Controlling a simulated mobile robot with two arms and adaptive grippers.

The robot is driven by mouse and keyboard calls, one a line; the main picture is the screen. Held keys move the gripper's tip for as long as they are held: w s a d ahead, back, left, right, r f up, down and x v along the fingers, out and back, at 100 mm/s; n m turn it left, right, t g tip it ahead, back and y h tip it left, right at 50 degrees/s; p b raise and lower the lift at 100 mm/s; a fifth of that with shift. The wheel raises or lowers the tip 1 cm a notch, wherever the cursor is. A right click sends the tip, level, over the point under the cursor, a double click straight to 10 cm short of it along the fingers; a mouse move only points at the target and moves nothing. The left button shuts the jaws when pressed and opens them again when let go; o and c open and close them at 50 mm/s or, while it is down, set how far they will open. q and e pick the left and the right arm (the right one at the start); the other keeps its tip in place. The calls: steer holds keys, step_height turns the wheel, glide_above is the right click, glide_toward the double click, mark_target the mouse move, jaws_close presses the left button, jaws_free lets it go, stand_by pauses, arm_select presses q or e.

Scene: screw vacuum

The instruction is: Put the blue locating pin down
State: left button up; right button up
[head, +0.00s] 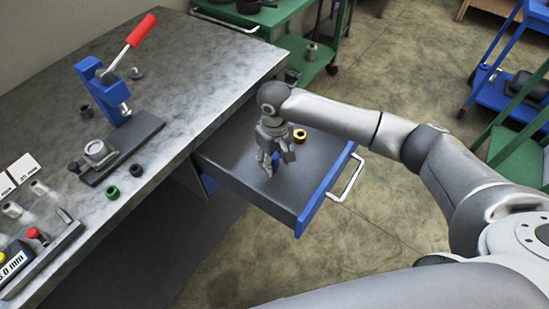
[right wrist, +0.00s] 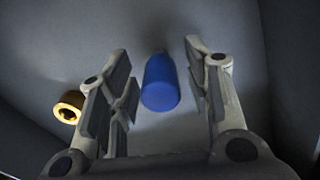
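The blue locating pin (right wrist: 161,83) stands out in the right wrist view, on the grey floor of the open drawer (head: 235,168). My right gripper (head: 278,163) points down into the drawer in the head view. In the right wrist view its two fingers (right wrist: 160,85) are spread on either side of the pin, with a gap on both sides, so it is open and not holding it. In the head view the pin is mostly hidden by the gripper. My left gripper is not in view.
The drawer has a blue front and a white handle (head: 346,180). The workbench (head: 190,75) holds a red-handled press (head: 112,85) and several small parts.

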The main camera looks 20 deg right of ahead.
mark_target(275, 156)
step_height(275, 156, up, 12)
steer(key=shift+r, duration=0.2)
stand_by(0.5)
stand_by(0.4)
